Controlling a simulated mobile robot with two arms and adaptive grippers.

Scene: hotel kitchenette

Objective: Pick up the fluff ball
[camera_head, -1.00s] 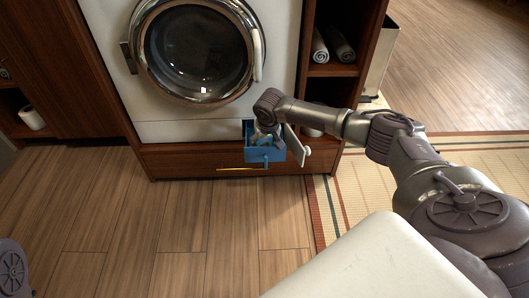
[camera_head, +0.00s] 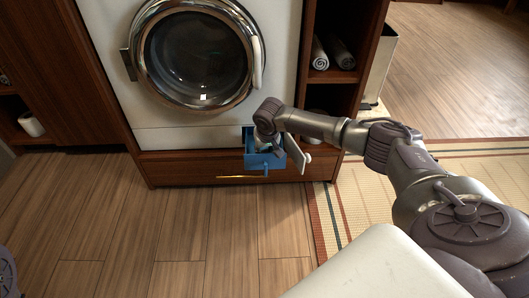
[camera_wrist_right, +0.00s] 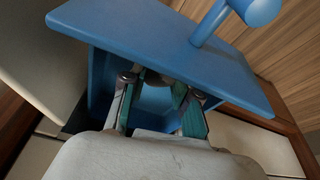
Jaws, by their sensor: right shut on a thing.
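The fluff ball is mostly hidden; a small dark rounded patch (camera_wrist_right: 153,79) between my right fingertips in the right wrist view appears to be it. My right gripper (camera_wrist_right: 156,92) has its teal-lined fingers down inside a blue pull-out compartment (camera_wrist_right: 150,30), shut on that thing. In the head view the blue compartment (camera_head: 264,161) stands out of the washing machine's base, and my right gripper (camera_head: 264,143) reaches into it from above. My left gripper is out of view.
A small white flap (camera_head: 298,153) stands open right of the compartment. The washing machine (camera_head: 110,70) is above it. Rolled towels (camera_head: 341,52) lie on a shelf at right. The wooden floor (camera_head: 200,235) in front is clear; a woven rug (camera_head: 365,205) lies at right.

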